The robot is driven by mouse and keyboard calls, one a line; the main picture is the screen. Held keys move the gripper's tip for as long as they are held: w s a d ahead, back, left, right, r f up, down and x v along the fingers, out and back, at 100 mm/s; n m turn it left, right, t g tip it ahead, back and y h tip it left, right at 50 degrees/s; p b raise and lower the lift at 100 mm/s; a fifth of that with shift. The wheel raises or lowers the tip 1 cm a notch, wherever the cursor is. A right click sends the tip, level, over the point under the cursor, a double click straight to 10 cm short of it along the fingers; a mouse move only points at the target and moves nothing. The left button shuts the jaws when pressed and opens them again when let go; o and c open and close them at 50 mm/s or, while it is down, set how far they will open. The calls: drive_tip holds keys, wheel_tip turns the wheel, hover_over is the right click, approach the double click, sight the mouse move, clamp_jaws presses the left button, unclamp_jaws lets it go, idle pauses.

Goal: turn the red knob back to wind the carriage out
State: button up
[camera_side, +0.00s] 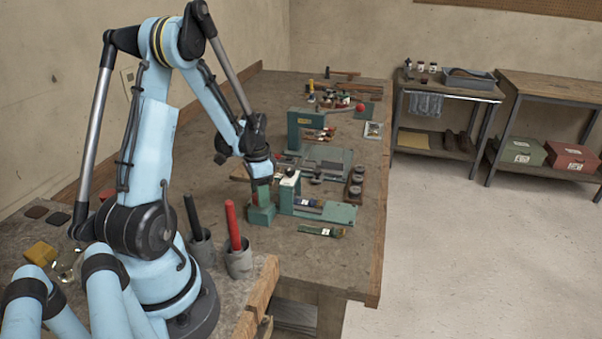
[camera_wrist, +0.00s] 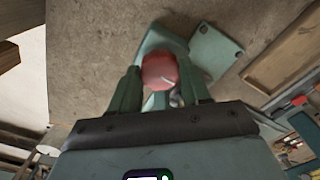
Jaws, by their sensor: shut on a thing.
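The red knob (camera_wrist: 159,72) shows in the wrist view as a round red cap with a pale line on it. It sits between the two green fingers of my gripper (camera_wrist: 158,80), which is shut on it. In the side view my gripper (camera_side: 261,181) points down over a green stand (camera_side: 262,214) at the near part of the bench, and hides most of the knob. The green stitcher bed (camera_side: 325,210) lies just right of the stand. I cannot tell clearly which part is the carriage.
Two grey cups (camera_side: 238,262) with a red and a black handle stand near my base. A green-handled brush (camera_side: 322,231) lies in front of the stitcher. A taller green machine (camera_side: 300,128) and several tools stand farther back. The bench's right front corner is bare.

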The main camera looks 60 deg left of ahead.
drive_tip(key=n, duration=0.4)
drive_tip(key=shift+n, duration=0.4)
drive_tip(key=n, duration=1.4)
drive_tip(key=shift+n, duration=0.3)
drive_tip(key=n, duration=1.3)
drive_tip(key=shift+n, duration=2.4)
